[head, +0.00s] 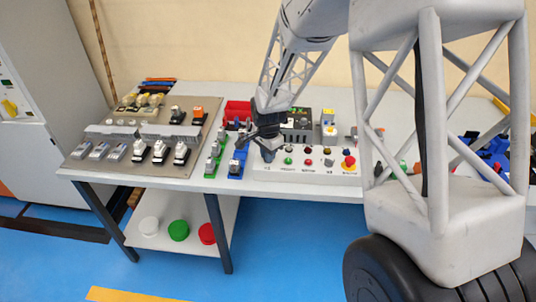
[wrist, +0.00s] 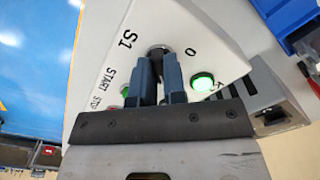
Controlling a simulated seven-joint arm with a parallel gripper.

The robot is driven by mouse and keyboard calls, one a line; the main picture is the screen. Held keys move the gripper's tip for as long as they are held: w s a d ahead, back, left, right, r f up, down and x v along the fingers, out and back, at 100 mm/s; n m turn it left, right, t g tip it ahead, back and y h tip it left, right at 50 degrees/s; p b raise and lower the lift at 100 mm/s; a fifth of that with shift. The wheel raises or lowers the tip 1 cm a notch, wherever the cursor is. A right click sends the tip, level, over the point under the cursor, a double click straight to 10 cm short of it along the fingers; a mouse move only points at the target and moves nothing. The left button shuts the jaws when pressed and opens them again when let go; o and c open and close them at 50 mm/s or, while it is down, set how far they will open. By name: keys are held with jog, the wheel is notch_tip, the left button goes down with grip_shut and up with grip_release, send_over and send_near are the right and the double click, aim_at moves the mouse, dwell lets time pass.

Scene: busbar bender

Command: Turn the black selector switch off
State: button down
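The white control panel (head: 305,176) stands on the table in the head view and fills much of the wrist view (wrist: 110,45), with the marks S1, 0, START and STOP. My gripper (head: 267,152) is at the panel's left end. A green lamp (wrist: 203,82) glows right of the fingers.
On the panel are a green button (head: 288,161), a red button (head: 308,162) and a red emergency button on yellow (head: 349,161). Breakers on rails (head: 236,165) stand close left of my gripper. A red bin (head: 238,110) is behind. A grey socket box (wrist: 272,105) is near my gripper.

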jog(key=shift+n, duration=0.3)
jog(key=n, duration=0.3)
jog(key=shift+n, duration=0.4)
jog(key=n, duration=0.4)
jog(key=shift+n, duration=0.3)
jog(key=n, duration=0.4)
jog(key=shift+n, duration=2.5)
jog(key=c, duration=1.2)
grip_release()
